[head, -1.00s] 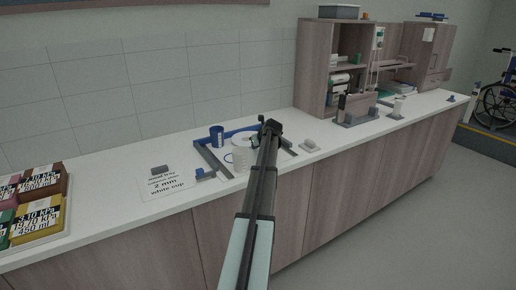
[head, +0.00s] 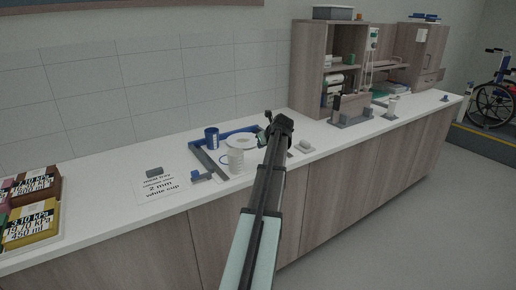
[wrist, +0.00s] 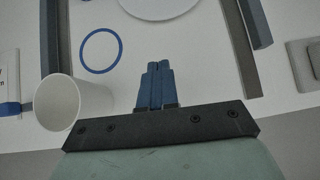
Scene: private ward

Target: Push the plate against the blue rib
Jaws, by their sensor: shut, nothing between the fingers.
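The white plate (head: 241,141) lies inside a tray frame on the counter; its near edge shows at the top of the wrist view (wrist: 158,8). The blue rib (head: 236,131) runs along the frame's back, just behind the plate; I cannot tell whether they touch. My gripper (wrist: 156,68) is shut and empty, its blue fingers pointing toward the plate with a small gap of white surface between. In the head view, my arm covers the frame's right part. The rib is out of the wrist view.
A blue cup (head: 211,138) stands at the back left. Grey frame sides (head: 205,162) (wrist: 235,45) flank the space. A blue ring (wrist: 101,50) marks the surface.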

